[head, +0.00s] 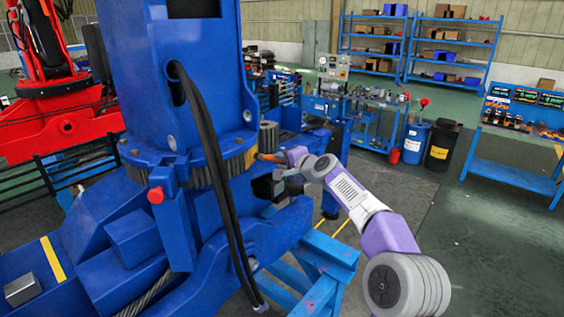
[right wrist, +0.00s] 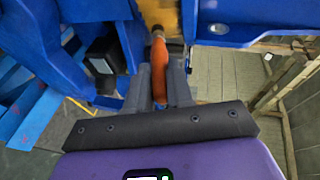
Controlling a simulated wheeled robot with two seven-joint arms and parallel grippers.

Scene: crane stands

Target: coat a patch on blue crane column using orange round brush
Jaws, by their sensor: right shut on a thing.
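The blue crane column (head: 185,75) stands upright in the left half of the head view, with a toothed ring around its base. A small yellow-orange patch (head: 250,157) shows on the ring's right side. The same yellow area (right wrist: 158,12) is at the top of the right wrist view. My right gripper (head: 283,166) is shut on the orange round brush (right wrist: 160,70), which points at the yellow area. The brush tip is at or very close to that surface; I cannot tell if it touches. The brush also shows small in the head view (head: 269,157). My left gripper is out of view.
Black hoses (head: 205,130) hang down the column's front. A blue stand (head: 325,262) is below my right arm. A blue drum (head: 415,142), a black bin (head: 441,146) and shelves (head: 455,50) are farther back. Open floor lies to the right.

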